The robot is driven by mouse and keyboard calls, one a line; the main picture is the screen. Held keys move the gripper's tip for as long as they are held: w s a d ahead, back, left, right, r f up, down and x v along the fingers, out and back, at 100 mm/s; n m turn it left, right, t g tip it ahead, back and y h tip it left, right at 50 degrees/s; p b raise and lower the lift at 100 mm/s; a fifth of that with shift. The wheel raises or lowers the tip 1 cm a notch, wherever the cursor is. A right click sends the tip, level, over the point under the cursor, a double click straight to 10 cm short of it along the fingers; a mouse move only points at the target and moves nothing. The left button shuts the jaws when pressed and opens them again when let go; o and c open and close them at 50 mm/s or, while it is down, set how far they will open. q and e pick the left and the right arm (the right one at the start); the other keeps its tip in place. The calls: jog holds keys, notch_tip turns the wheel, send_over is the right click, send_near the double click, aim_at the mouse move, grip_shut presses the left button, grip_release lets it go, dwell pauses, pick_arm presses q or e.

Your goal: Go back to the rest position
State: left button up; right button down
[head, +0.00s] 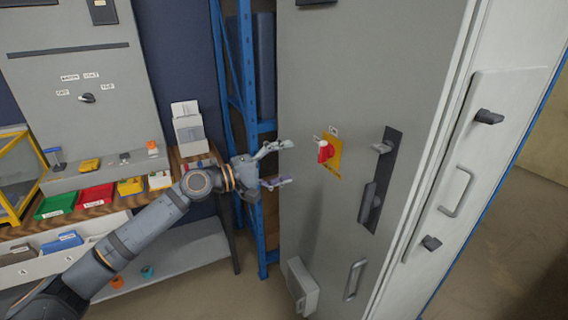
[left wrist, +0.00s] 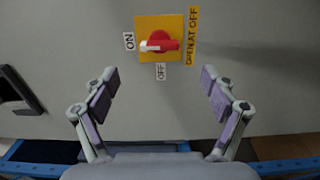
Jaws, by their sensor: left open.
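My left gripper (head: 284,164) is open and empty in the head view, a little left of the cabinet door. In the left wrist view its two fingers (left wrist: 160,100) stand wide apart, with a red rotary switch (left wrist: 160,42) beyond them. The switch sits on a yellow plate and is apart from the fingers. Its white-marked end points toward the ON label in that view. The red switch (head: 325,151) also shows in the head view on the grey cabinet (head: 350,80). My right gripper is not in view.
A dark handle plate (head: 381,180) and a metal handle (head: 355,280) stick out from the cabinet. A blue rack (head: 247,90) stands behind my gripper. At left, a wooden workbench (head: 95,212) holds coloured bins, including a red bin (head: 95,199). Floor shows below the gripper.

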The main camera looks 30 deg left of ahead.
pick_arm(q)
jog(key=shift+s+a, duration=0.15)
dwell(0.4)
